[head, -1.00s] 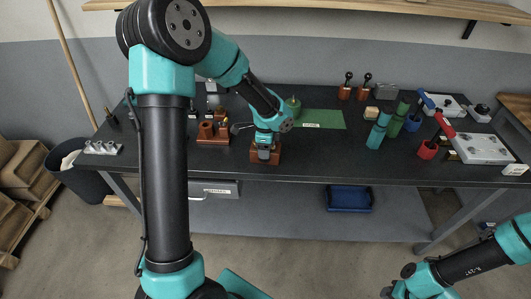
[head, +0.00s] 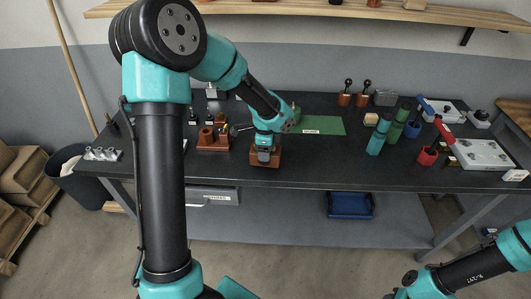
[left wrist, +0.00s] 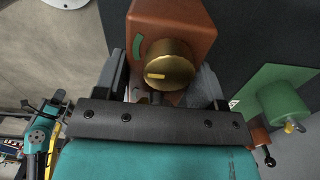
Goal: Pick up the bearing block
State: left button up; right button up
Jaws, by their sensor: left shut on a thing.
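In the left wrist view a red-brown block with a brass knob and a green mark, which I take for the bearing block (left wrist: 186,17), sits between the fingers of my left gripper (left wrist: 162,88). In the head view the block (head: 258,162) is on the dark bench near its front edge, and my left gripper (head: 264,155) reaches down onto it and is shut on it. The gripper hides part of the block, and I cannot make out a gap under it. My right gripper (head: 391,295) is at the bottom right, cut off by the frame edge, far from the block.
The bench between is clear.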

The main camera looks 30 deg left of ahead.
pick_arm(q)
jog(key=shift+r, duration=0.55)
jog(key=shift+s+d+r, duration=0.1)
jog(key=shift+s+r, duration=0.05)
jog(key=shift+r, duration=0.15)
jog(key=s+d+r, duration=0.1)
jog(key=s+d, duration=0.7)
jog(key=s, duration=0.5)
jog(key=shift+s+d+r, duration=0.15)
jog(key=shift+d, duration=0.05)
